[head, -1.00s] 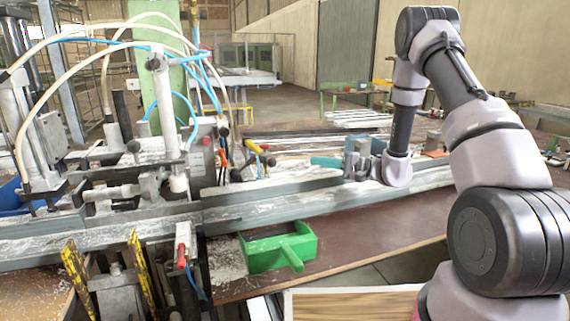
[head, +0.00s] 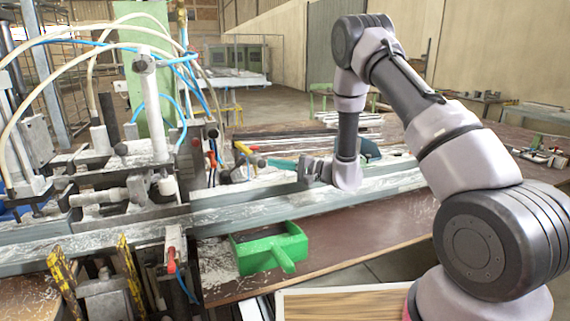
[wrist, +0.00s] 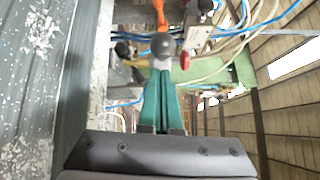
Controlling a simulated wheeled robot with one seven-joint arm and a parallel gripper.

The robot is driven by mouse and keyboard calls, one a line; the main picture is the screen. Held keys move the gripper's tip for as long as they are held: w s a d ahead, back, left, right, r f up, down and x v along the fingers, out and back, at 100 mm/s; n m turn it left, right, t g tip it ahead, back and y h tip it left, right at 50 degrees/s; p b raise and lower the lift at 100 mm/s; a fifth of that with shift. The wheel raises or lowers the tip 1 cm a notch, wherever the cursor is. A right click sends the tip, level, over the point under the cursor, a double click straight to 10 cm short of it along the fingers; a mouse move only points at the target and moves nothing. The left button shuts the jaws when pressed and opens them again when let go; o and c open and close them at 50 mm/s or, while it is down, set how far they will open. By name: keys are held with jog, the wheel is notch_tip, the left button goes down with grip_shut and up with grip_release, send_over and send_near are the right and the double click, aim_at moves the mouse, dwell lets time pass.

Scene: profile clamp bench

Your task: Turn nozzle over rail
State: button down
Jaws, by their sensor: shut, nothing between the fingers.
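The rail is a long grey metal profile (head: 300,208) dusted with white chips, running across the bench; it also fills the left of the wrist view (wrist: 70,70). My gripper (head: 270,164) is above the far side of the rail, pointing left toward the clamp fixture. Its teal fingers (wrist: 162,82) are shut and empty. Straight beyond the fingertips in the wrist view is a grey ball joint (wrist: 163,45) with an orange nozzle (wrist: 160,13).
A clamp fixture with a vertical cylinder (head: 150,100), pale hoses and blue tubes crowds the left. A green tray (head: 240,262) sits in front of the rail. A green post (head: 146,65) stands behind. The brown bench (head: 370,225) is clear at front right.

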aim_at(265, 166)
jog(key=shift+s+a+r, duration=0.1)
jog(key=shift+s+a, duration=0.1)
jog(key=shift+s, duration=0.1)
jog(key=shift+s+a, duration=0.55)
jog(key=shift+a, duration=0.25)
jog(key=shift+s+a, duration=0.5)
jog(key=shift+a, duration=0.3)
